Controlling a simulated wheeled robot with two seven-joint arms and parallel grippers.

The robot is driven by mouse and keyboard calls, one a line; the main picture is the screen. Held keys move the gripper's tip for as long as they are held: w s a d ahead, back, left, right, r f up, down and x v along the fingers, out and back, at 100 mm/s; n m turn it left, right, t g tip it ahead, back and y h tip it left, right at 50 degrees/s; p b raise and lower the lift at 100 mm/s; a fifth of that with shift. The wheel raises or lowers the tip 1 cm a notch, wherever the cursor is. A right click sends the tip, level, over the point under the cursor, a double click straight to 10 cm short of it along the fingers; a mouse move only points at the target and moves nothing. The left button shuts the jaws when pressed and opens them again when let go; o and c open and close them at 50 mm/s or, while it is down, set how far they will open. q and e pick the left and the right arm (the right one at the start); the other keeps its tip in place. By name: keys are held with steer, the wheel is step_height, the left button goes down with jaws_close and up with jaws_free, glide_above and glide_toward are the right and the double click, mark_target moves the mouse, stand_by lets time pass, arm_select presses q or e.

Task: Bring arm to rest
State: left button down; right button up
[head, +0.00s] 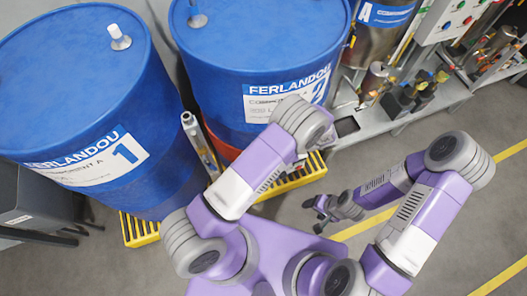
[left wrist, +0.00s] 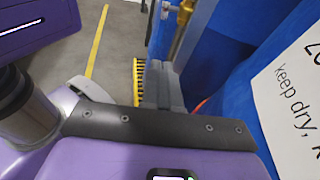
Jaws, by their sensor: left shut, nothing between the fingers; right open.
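My right arm folds back at its elbow, and its dark right gripper (head: 313,215) hangs open and empty over the grey floor, left of the yellow line in the head view. My left arm reaches up toward the second blue drum, with its elbow in front of that drum's lower edge. The left gripper is hidden behind the arm in the head view. In the left wrist view the grey fingers of the left gripper (left wrist: 162,88) are together with nothing between them, close to a blue drum at the right.
Two blue drums, number 1 (head: 75,85) and number 2 (head: 260,40), stand on yellow slotted pallets (head: 140,230). A tube-like pump (head: 199,145) stands between them. A grey bench (head: 440,98) with fittings is at the upper right. Floor at the right is clear.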

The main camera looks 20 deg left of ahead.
stand_by(0.6)
arm_select(q)
steer(key=s+d+f+n+t+h, duration=0.1)
steer(key=s+f+n+t+h, duration=0.3)
steer(key=f+n+h, duration=0.3)
steer(key=s+d+f+n+t+h, duration=0.1)
steer(key=s+f+n+t+h, duration=0.2)
steer(key=f+n+h, duration=0.3)
steer(key=shift+s+d+f+n+t+h+p, duration=0.35)
steer(key=shift+s+n+h, duration=0.5)
steer(key=shift+h, duration=1.55)
steer(key=shift+a, duration=0.1)
